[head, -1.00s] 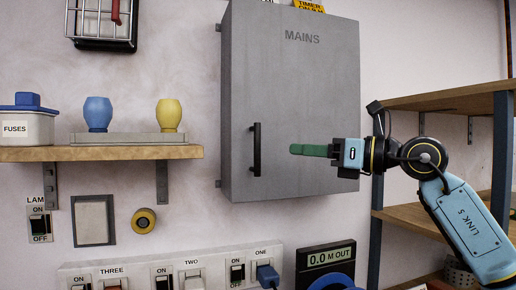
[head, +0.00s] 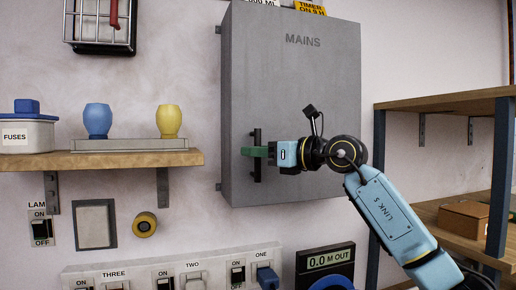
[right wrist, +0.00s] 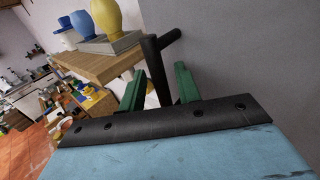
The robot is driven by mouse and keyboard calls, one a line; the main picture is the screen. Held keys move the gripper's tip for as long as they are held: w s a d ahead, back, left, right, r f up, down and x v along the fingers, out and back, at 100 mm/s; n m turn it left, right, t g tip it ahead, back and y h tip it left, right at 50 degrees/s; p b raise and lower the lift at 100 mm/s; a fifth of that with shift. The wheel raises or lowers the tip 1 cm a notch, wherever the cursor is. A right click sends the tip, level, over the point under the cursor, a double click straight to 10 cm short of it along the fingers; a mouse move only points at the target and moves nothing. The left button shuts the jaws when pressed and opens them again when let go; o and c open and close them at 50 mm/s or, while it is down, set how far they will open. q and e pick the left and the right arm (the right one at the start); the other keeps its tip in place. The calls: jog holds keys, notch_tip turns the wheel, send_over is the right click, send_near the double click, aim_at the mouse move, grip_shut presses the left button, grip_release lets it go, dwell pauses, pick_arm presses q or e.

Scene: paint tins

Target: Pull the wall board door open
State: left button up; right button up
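The grey wall board (head: 300,90), marked MAINS, hangs on the wall, and its door looks shut. Its black vertical bar handle (head: 258,138) is on the left side of the door and also shows in the right wrist view (right wrist: 154,60). My right gripper (head: 254,152) reaches the handle from the right. In the right wrist view its green fingers (right wrist: 158,88) stand on either side of the handle, with gaps showing, so it is open around the bar. My left gripper is not in view.
A wooden shelf (head: 100,160) with a blue pot (head: 98,120), a yellow pot (head: 170,121) and a fuses box (head: 28,133) is left of the board. A switch strip (head: 180,267) runs below. Shelving (head: 450,103) stands at right.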

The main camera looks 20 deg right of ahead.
jog(key=shift+c, duration=0.4)
grip_shut()
